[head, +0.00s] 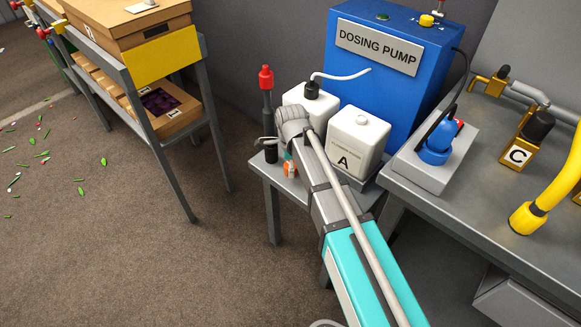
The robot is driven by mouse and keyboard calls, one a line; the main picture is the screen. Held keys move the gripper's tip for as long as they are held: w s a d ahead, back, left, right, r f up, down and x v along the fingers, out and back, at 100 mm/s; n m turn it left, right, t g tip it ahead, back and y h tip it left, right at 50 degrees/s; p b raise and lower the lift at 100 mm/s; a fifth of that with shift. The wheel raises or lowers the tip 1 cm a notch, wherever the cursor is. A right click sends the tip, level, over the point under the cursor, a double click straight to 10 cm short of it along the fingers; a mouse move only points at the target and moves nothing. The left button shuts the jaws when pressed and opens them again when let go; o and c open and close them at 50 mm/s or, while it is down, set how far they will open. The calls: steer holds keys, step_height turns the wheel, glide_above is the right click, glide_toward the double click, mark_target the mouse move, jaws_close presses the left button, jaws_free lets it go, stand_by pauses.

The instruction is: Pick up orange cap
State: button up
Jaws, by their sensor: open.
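A small orange cap (290,169) is at the left part of the small grey table, in front of the white containers. It is small in the head view and partly hidden by my wrist above it. My arm reaches up from the bottom of the picture, and its wrist is just above the cap. My gripper (279,151) is below the wrist, mostly hidden, and open. I cannot tell whether its fingers are beside or around the cap.
A white container marked A (357,142) and another white container (311,100) stand close behind my arm. A red-topped dark tool (266,95) stands at left. A blue dosing pump (388,75) is behind. A shelf rack (165,110) is left, with clear floor between.

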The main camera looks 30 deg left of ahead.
steer(key=c, duration=0.9)
steer(key=shift+r+p, duration=1.25)
steer(key=shift+p, duration=0.05)
steer(key=s+d+r+p, duration=0.2)
steer(key=s+r+p, duration=0.1)
steer(key=s, duration=0.1)
steer(key=s+d+r+p, duration=0.3)
steer(key=r+p, duration=0.1)
steer(key=s+d+r+p, duration=0.2)
steer(key=s+r+p, duration=0.1)
steer(key=s, duration=0.1)
steer(key=shift+s+d+r, duration=0.25)
steer(key=shift+s+d, duration=0.05)
steer(key=shift+d, duration=0.1)
steer(key=shift+s, duration=0.15)
